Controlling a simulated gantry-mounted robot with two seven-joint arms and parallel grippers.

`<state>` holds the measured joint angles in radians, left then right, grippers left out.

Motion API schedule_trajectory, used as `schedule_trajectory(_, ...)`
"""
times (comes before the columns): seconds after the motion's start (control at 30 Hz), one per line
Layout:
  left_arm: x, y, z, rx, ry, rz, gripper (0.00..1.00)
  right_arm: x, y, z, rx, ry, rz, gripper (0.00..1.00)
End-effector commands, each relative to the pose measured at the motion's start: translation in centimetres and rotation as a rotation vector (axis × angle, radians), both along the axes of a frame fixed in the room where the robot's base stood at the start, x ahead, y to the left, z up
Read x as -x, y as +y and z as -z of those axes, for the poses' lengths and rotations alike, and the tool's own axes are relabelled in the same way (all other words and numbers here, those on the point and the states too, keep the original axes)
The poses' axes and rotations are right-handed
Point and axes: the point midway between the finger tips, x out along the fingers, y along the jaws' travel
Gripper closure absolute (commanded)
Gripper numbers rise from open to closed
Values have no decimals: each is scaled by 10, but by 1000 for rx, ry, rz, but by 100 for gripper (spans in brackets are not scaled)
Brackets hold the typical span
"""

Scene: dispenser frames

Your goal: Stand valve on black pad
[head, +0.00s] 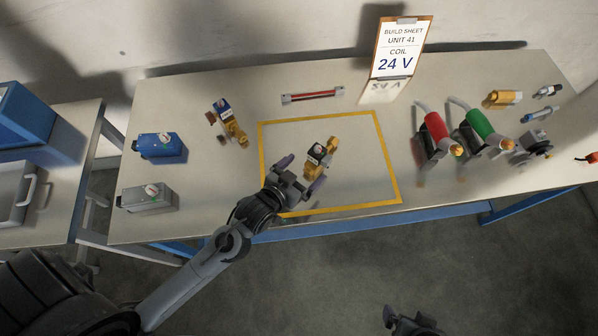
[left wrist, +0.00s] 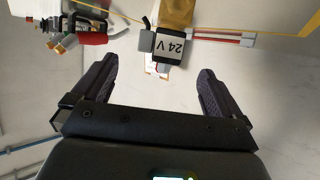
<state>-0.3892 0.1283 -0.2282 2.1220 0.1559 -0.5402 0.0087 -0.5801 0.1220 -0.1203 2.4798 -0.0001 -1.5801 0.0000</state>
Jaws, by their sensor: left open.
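A brass valve with a black coil (head: 316,154) lies inside the yellow outline on the table. In the left wrist view its coil (left wrist: 171,46) has a white label reading 24 V, with the brass body (left wrist: 178,12) beyond it. A second brass valve with a blue coil (head: 228,121) is left of the outline. My left gripper (head: 300,173) is open and empty beside the first valve, and its fingers (left wrist: 155,68) are apart, with the coil just beyond the tips. My right gripper (head: 410,322) shows only partly at the bottom edge. I cannot make out a black pad.
A build sheet (head: 401,48) reads coil 24 V. A blue box (head: 160,145) and a grey box (head: 147,197) stand at the left. Red (head: 437,131) and green (head: 481,127) tools stand at the right. The outlined area (head: 386,160) is clear around the valve.

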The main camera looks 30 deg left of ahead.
Motion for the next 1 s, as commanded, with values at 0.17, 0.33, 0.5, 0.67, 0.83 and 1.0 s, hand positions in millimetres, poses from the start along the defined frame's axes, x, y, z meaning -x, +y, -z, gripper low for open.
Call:
schedule_trajectory(0.17,12,1,-6,0,1,0,0,0,1,-2,-4,0,3,0)
schedule_trajectory(0.33,25,3,-1,-7,74,4,0,0,2,-2,-7,0,4,0)
schedule_trajectory(0.5,61,9,13,-36,297,21,0,0,1,-2,-6,0,4,0)
schedule_trajectory(0.67,110,19,21,-80,548,37,0,0,1,-2,-5,0,4,0)
schedule_trajectory(0.83,155,29,21,-123,749,44,3,0,0,-2,-2,0,2,0)
schedule_trajectory(1.0,178,35,19,-146,844,46,21,0,-1,-1,4,-1,-2,0)
